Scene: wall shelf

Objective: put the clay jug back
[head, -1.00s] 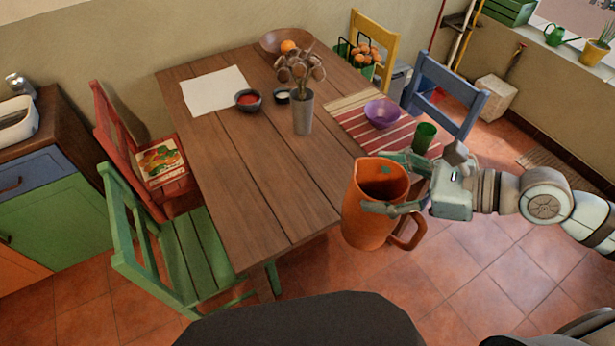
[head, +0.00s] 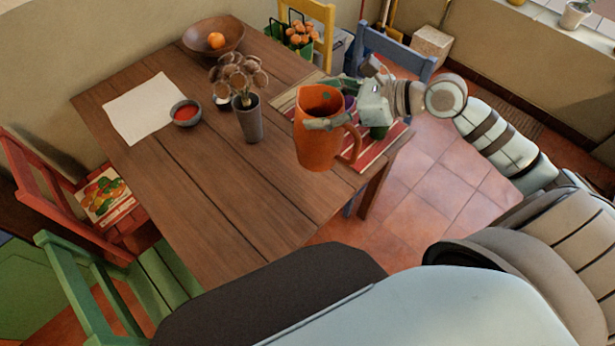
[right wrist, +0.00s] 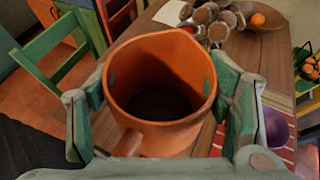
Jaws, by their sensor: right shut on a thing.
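The orange clay jug (head: 318,148) is upright in my right gripper (head: 328,112), in front of the table's right part in the head view. The gripper is shut around its body, and the jug's handle points to the right and toward me. I cannot tell whether its base touches the table. In the right wrist view the jug (right wrist: 160,95) stands between the two fingers of the right gripper (right wrist: 160,110), with its open mouth facing the camera and its inside dark and empty. My left gripper is not in view.
The wooden table (head: 190,180) has a clear middle and front. On it are a grey vase of dried flowers (head: 248,122), a bowl of red sauce (head: 186,113), a white sheet (head: 146,106), a wooden bowl (head: 200,40) with an orange, and a striped mat (head: 398,130). Chairs stand around it.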

